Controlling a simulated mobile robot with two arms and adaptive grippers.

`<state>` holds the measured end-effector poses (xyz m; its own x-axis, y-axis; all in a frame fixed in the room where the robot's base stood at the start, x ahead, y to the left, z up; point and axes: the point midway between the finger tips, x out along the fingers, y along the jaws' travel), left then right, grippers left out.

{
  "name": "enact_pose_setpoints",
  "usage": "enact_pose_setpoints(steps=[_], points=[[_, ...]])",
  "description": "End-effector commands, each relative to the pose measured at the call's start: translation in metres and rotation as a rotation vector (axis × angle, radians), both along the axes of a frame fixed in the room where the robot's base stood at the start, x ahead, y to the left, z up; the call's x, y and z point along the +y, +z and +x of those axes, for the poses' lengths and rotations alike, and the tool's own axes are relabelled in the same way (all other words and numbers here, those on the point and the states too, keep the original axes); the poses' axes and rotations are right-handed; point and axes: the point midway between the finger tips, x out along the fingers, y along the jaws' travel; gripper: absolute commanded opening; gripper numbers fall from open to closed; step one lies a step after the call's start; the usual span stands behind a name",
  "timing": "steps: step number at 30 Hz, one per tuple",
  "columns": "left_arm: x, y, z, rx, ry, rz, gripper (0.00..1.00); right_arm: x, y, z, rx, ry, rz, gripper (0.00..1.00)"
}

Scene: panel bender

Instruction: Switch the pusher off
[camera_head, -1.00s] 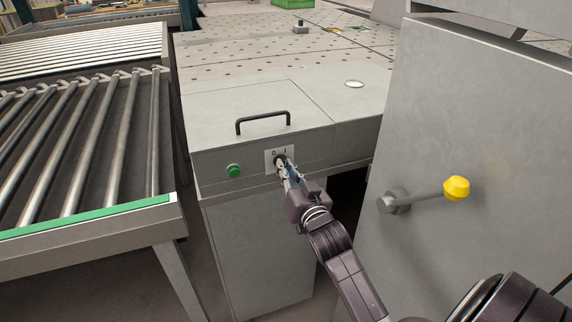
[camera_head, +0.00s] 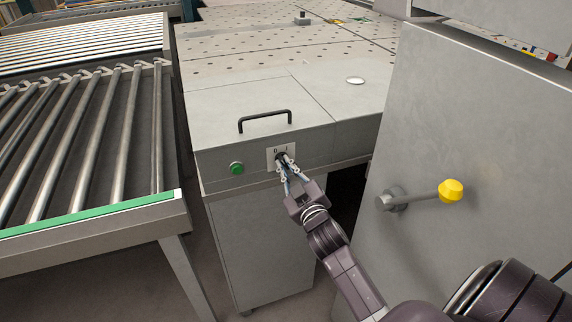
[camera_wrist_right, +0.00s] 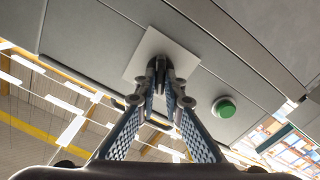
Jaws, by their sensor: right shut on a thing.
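The pusher's switch is a dark rotary knob (camera_head: 281,157) on a pale plate (camera_head: 272,152) marked 0 and I, on the cabinet's front face. My right gripper (camera_head: 284,163) is at the plate with its fingers closed on the knob, hiding most of it. In the right wrist view the fingertips (camera_wrist_right: 160,80) meet at the dark knob in front of the white plate (camera_wrist_right: 163,50). Which mark the knob points to cannot be told. My left gripper is not in view.
A green button (camera_head: 237,168) sits left of the plate, and a black handle (camera_head: 264,121) is on the cabinet top above it. A roller conveyor (camera_head: 90,218) stands at the left. A grey panel with a yellow-knobbed lever (camera_head: 451,190) stands close at the right.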

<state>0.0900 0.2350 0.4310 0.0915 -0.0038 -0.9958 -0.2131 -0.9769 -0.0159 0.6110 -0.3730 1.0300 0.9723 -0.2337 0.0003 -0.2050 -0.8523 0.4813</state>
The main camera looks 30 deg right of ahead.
Motion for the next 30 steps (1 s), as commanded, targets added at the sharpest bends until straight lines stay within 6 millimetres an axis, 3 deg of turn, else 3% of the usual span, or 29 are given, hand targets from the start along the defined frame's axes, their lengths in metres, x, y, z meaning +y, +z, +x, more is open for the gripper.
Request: enact_pose_setpoints(steps=[17, 18, 23, 30], points=[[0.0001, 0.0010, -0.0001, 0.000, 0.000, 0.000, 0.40, 0.0001, -0.0015, -0.0002, 0.012, -0.001, -0.038, 0.00], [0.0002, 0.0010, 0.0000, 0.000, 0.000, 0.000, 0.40, 0.0001, -0.0015, -0.0002, 0.012, -0.001, -0.038, 0.10], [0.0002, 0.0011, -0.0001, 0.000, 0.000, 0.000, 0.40, 0.0002, -0.0012, -0.0001, 0.011, 0.000, -0.037, 0.26], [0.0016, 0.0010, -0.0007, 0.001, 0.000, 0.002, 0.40, 0.0002, -0.0005, -0.0001, 0.009, 0.000, -0.036, 0.26]])
